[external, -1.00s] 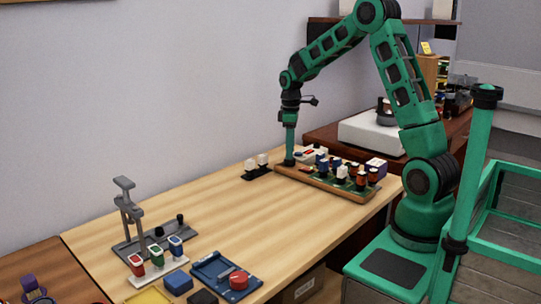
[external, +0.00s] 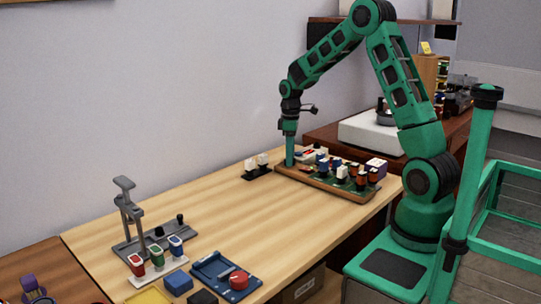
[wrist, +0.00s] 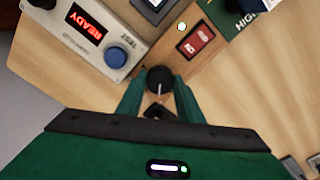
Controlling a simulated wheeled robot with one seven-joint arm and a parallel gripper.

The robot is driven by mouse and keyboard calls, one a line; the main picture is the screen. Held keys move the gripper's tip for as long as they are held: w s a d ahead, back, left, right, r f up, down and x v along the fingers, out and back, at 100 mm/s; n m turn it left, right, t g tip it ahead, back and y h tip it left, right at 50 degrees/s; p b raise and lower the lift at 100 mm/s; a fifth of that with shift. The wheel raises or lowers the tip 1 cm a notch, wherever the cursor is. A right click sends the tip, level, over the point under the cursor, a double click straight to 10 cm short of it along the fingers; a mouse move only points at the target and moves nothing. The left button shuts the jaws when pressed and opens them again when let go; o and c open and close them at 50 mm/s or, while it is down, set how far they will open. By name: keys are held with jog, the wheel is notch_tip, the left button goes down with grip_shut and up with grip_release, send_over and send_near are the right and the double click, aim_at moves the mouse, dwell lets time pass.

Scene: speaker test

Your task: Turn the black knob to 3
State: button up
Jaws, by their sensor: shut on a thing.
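The black knob (wrist: 160,79) shows between my fingertips in the wrist view. It is round and dark with a white pointer line, which runs toward the lower edge of the picture. My gripper (wrist: 159,88) is shut on the knob, one green finger on each side. I cannot read any number scale around it. In the external view my gripper (external: 290,163) points straight down at the left end of the wooden board (external: 325,187). The knob is hidden there.
Beside the knob are a red rocker switch (wrist: 195,39), a small green light (wrist: 182,26) and a white box (wrist: 92,35) reading READY with a blue button (wrist: 116,58). Several coloured parts crowd the board to the right. The table's middle (external: 215,210) is clear.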

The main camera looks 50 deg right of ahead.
jog(key=shift+m, duration=0.3)
jog(key=m, duration=0.3)
jog(key=shift+m, duration=0.4)
jog(key=m, duration=0.3)
jog(key=shift+m, duration=0.3)
jog(key=m, duration=0.4)
jog(key=shift+a+m, duration=0.1)
jog(key=shift+m, duration=1.6)
jog(key=o, duration=0.8)
jog(key=shift+c, duration=0.2)
notch_tip(320, 180, up, 11)
